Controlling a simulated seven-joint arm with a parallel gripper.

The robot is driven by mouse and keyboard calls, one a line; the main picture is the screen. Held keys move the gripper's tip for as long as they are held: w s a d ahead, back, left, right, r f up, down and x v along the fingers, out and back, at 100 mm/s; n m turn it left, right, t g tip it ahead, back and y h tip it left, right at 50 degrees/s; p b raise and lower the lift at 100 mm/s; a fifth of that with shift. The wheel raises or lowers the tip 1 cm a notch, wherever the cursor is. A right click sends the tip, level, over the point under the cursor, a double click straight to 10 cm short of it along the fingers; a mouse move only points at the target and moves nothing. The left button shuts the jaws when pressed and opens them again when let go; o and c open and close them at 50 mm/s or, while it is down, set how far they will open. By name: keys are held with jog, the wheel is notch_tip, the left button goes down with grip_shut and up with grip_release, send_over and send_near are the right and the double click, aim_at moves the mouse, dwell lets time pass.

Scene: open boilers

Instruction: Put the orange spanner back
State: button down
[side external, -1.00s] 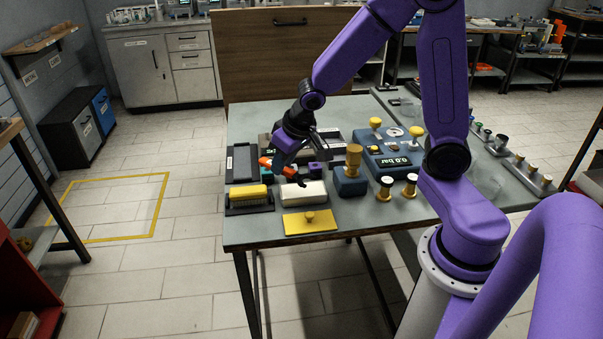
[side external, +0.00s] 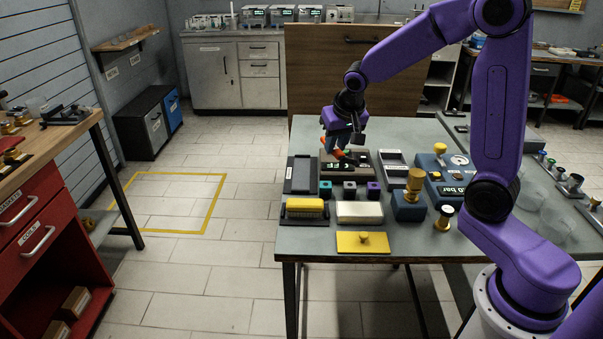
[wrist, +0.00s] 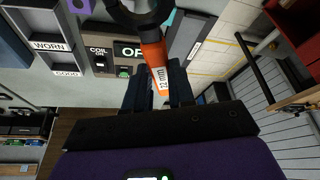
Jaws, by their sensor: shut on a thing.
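The orange spanner (side external: 334,147) is in my gripper (side external: 343,136), in the air above a dark control box (side external: 331,171) at the back left of the table. In the wrist view the spanner's orange handle (wrist: 154,58), labelled 12 mm, sits between the two dark fingers of my gripper (wrist: 157,82). Its dark curved head (wrist: 135,17) points away from the fingers, partly cut off by the top edge. The control box (wrist: 104,62) shows behind it, labelled COIL ON. I cannot tell a marked place for the spanner.
A dark flat tray (side external: 301,175) lies left of the box and a grey tray (side external: 393,158) right. A blue block (side external: 408,210) holds a brass cylinder.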

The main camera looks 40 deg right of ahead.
jog(key=w+f, duration=0.4)
jog(key=w, duration=0.5)
send_near(299, 170)
jog(key=shift+w+d+f, duration=0.2)
jog(key=shift+w+f, duration=0.15)
jog(key=shift+f, duration=0.15)
jog(key=shift+w+d+f, duration=0.25)
jog(key=shift+w+f, duration=0.1)
jog(key=shift+f, duration=0.1)
jog(key=shift+w+f, duration=0.25)
jog(key=shift+f, duration=1.65)
jog(key=shift+f, duration=0.15)
jog(key=c, duration=1)
grip_release()
jog(key=shift+o, duration=0.2)
jog(key=v, duration=1.2)
